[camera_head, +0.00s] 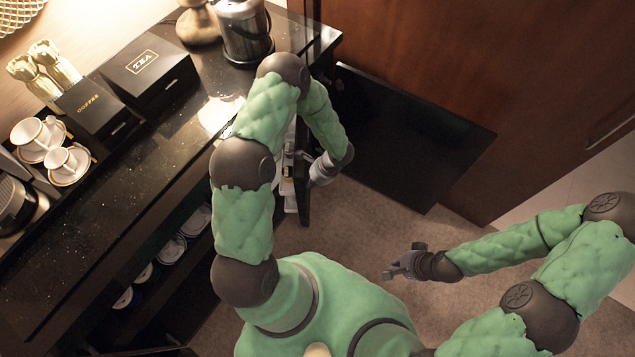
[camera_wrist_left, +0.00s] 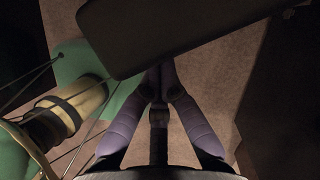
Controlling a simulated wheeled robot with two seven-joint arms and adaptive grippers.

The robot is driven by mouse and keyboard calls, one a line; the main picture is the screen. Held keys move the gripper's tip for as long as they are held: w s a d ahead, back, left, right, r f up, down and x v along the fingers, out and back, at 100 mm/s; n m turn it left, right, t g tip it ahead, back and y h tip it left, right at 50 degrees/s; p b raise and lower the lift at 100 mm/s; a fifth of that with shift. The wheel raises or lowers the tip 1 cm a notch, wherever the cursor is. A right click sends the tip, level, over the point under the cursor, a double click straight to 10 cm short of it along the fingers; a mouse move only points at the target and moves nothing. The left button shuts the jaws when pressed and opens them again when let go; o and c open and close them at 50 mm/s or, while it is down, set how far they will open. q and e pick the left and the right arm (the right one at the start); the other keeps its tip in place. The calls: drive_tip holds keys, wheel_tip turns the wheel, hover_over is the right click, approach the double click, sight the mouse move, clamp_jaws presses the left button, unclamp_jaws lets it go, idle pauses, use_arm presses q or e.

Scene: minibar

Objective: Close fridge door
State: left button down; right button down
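The fridge door (camera_head: 303,196) stands open beside the counter, seen nearly edge-on in the head view, with bottles (camera_head: 288,182) on its inner side. In the left wrist view a dark panel (camera_wrist_left: 180,30), apparently the door, crosses the top close to the fingers. My left gripper (camera_head: 319,178) is at the right, outer side of the door. Its fingers (camera_wrist_left: 158,72) come together with nothing seen between them; whether they touch the door is unclear. My right gripper (camera_head: 392,271) is over the carpet, away from the door; its finger gap is unclear. My left arm hides most of the fridge.
The black counter (camera_head: 130,215) carries a tea box (camera_head: 150,68), a coffee box (camera_head: 92,106), cups (camera_head: 68,163) and an ice bucket (camera_head: 244,30). A dark panel (camera_head: 410,130) juts out by the wooden wall (camera_head: 480,70). Carpet (camera_head: 340,225) is clear between my arms.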

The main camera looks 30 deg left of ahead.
use_arm(q)
drive_tip(key=s+a+m+t+b, duration=0.1)
drive_tip(key=s+a+m+b, duration=0.1)
drive_tip(key=a, duration=0.6)
drive_tip(key=s+a+m+t+b, duration=0.1)
drive_tip(key=s+a+m+b, duration=0.1)
drive_tip(key=s+a, duration=0.3)
drive_tip(key=shift+a+m+y+b, duration=0.35)
drive_tip(key=shift+a+m, duration=0.35)
drive_tip(key=shift+a, duration=1.35)
